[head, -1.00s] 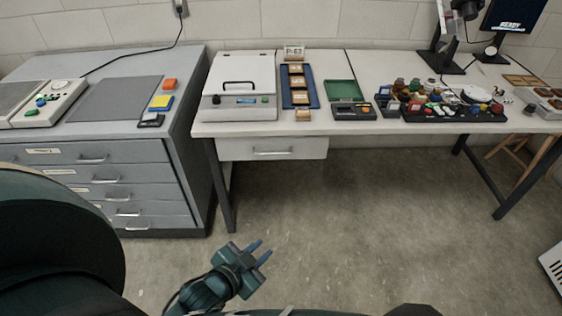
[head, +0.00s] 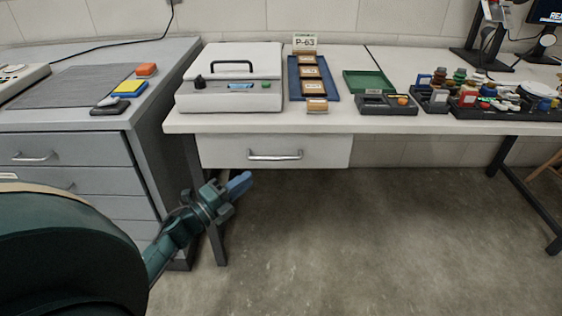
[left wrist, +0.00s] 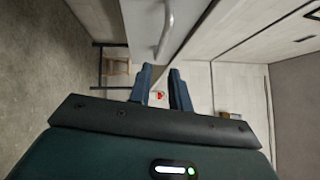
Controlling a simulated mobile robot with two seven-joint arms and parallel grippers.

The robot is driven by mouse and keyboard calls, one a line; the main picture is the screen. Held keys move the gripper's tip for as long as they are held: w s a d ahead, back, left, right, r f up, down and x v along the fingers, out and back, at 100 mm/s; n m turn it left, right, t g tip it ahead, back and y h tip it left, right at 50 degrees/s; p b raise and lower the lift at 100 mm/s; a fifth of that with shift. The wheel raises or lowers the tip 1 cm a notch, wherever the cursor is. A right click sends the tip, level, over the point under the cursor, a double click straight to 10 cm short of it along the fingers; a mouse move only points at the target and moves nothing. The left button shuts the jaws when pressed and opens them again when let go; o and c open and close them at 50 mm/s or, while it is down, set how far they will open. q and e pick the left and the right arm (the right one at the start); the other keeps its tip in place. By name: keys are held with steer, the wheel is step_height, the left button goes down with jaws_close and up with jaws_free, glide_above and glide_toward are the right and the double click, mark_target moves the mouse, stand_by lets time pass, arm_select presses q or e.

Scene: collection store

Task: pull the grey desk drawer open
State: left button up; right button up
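The light grey desk drawer (head: 220,152) hangs under the left part of the white desk, with a silver bar handle (head: 275,156) on its front. It looks shut. In the left wrist view the drawer front (left wrist: 140,22) and the handle (left wrist: 165,28) show at the top, beyond my fingers. My left gripper (head: 241,184) is below and a little left of the handle, apart from it. In the left wrist view its fingers (left wrist: 161,80) are spread with an empty gap between them. My right gripper is not in view.
A grey cabinet (head: 75,150) with several drawers stands close on the left. A dark desk leg (head: 218,243) is beside my left arm. A white lidded case (head: 232,85) and blue tray (head: 322,90) stand on the desk above the drawer. The floor under the desk is clear.

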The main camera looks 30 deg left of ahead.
mark_target(276, 157)
arm_select(q)
steer(key=b+x, duration=0.1)
steer(key=x, duration=1)
steer(key=shift+w+d+r, duration=0.1)
steer(key=shift+w+r, duration=0.05)
steer(key=shift+w, duration=0.1)
jaws_close()
